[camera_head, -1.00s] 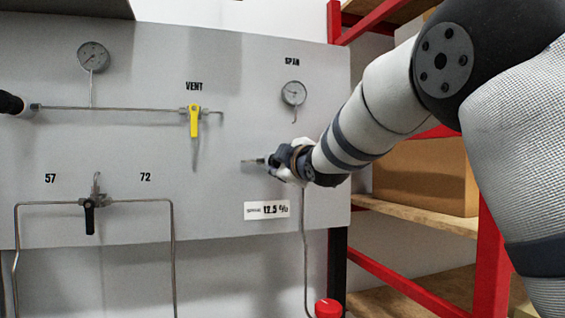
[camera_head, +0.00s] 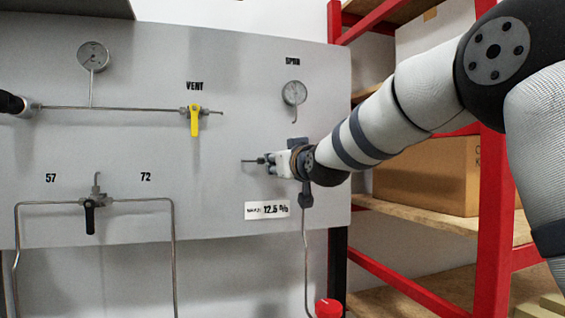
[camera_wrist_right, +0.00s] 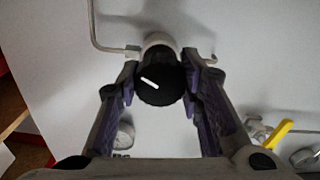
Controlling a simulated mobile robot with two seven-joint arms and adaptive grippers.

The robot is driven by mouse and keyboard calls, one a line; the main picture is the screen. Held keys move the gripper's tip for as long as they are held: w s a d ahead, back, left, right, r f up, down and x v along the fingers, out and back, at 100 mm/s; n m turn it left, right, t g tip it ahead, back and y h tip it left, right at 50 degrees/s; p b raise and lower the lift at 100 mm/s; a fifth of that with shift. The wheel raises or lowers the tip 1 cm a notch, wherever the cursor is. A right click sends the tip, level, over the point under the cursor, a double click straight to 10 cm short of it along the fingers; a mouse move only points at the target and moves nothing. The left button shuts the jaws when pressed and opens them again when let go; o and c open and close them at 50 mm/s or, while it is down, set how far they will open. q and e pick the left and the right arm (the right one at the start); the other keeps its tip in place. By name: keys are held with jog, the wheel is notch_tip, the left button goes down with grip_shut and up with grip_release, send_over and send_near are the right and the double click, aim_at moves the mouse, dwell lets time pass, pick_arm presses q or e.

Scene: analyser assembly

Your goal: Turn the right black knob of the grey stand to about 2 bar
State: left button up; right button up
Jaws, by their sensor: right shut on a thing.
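The right black knob (camera_wrist_right: 158,84) shows in the right wrist view, with a white mark lying slantwise on its face. My right gripper (camera_wrist_right: 160,77) is shut on it, one finger on each side. In the head view my right gripper (camera_head: 277,164) is at the panel, below the SPAN gauge (camera_head: 294,93), and hides the knob. That gauge is too small to read there; a round gauge also shows in the right wrist view (camera_wrist_right: 124,134). The grey stand (camera_head: 240,120) is a large upright panel. My left gripper is not in view.
A yellow VENT handle (camera_head: 195,120) and another gauge (camera_head: 93,56) are to the left. A black-handled valve (camera_head: 89,215) with thin pipes is lower left. A red shelf rack (camera_head: 490,210) with boxes stands at the right, behind my right arm.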

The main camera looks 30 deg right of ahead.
jog(key=m, duration=0.4)
jog(key=r+m, duration=0.1)
jog(key=m, duration=0.1)
jog(key=shift+s+m, duration=0.1)
jog(key=shift+m, duration=0.3)
dwell(0.4)
jog(key=o, duration=1.2)
jog(key=shift+f, duration=0.15)
jog(key=shift+c, duration=0.2)
jog(key=shift+f, duration=0.15)
notch_tip(320, 180, up, 10)
